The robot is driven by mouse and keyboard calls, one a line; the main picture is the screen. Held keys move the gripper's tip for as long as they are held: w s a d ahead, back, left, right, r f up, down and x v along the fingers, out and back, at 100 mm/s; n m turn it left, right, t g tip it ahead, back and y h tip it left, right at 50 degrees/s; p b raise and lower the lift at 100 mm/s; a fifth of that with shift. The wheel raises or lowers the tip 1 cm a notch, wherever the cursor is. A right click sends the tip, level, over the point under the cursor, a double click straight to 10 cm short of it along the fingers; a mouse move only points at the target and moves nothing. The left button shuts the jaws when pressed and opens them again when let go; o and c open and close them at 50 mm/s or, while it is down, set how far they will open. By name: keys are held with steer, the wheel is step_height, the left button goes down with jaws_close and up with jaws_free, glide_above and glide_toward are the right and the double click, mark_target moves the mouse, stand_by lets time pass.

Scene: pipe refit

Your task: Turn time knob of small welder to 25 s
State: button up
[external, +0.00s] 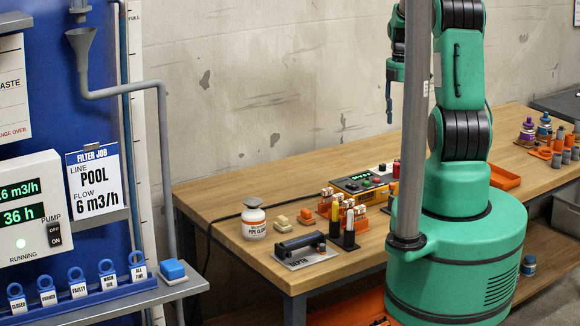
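A low box with a small green display, a yellow front edge and small red and dark controls on top, which looks like the small welder (351,184), sits on the wooden bench near its back middle. Its time knob cannot be told apart at this size, and the display digits are too small to read. My gripper (389,116) hangs pointing down above and behind the welder, clear of it, left of the grey pole. It is small and seen side-on, so its finger opening cannot be judged. Nothing shows held in it.
A white glue jar (254,222), orange fittings, upright markers (349,237) and a depth gauge plate (304,258) stand on the bench (225,201) in front of and left of the welder. A grey pole (414,120) hides part of the scene. An orange tray (504,178) lies right.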

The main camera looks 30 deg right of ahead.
mark_target(398, 160)
steer(key=shift+f, duration=0.1)
stand_by(0.3)
step_height(398, 160, down, 14)
steer(key=shift+r+b, duration=0.15)
steer(key=shift+b, duration=0.7)
steer(key=shift+c, duration=0.5)
jaws_close()
